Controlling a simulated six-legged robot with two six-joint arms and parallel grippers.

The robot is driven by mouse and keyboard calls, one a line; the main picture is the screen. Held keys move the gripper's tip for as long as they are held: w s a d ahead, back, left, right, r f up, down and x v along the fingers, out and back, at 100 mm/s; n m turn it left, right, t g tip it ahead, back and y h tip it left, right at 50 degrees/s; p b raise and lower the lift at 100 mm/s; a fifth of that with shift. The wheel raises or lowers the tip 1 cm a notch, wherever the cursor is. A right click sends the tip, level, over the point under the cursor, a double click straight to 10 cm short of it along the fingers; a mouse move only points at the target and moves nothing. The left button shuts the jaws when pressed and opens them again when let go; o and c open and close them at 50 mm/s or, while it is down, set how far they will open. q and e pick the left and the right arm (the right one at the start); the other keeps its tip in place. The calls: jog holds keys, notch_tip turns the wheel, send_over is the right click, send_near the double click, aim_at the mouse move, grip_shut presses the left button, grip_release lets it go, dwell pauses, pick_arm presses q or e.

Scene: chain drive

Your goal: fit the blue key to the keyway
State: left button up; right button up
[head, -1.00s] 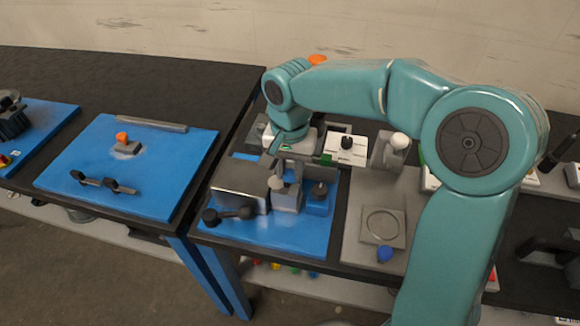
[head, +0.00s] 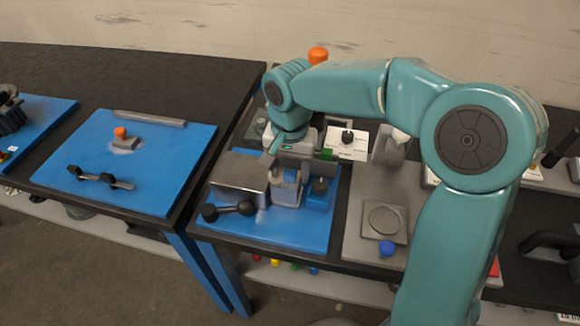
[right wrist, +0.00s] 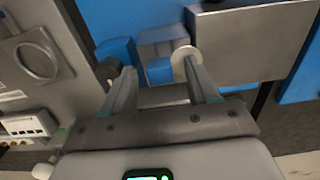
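My right gripper (head: 284,182) reaches down over the blue plate (head: 290,235), at a grey block (head: 287,192) beside a grey upright panel. In the right wrist view, the two fingertips of the right gripper (right wrist: 160,66) stand apart. A small blue piece (right wrist: 160,71), possibly the blue key, shows between them with space on both sides; I cannot tell whether anything touches it. A pale round disc (right wrist: 185,54) is at the right fingertip. The keyway cannot be made out. My left gripper is not in view.
A blue block (head: 320,195) with a dark knob stands close right of the gripper. A black double-ended handle (head: 229,211) lies at the plate's front left. A grey panel with a round recess (head: 384,221) and blue knob (head: 387,248) is to the right. Another blue plate (head: 150,190) lies left.

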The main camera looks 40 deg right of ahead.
aim_at(290, 173)
jog(key=shift+r, duration=0.1)
notch_tip(290, 173, up, 16)
jog(key=p, duration=0.2)
dwell(0.8)
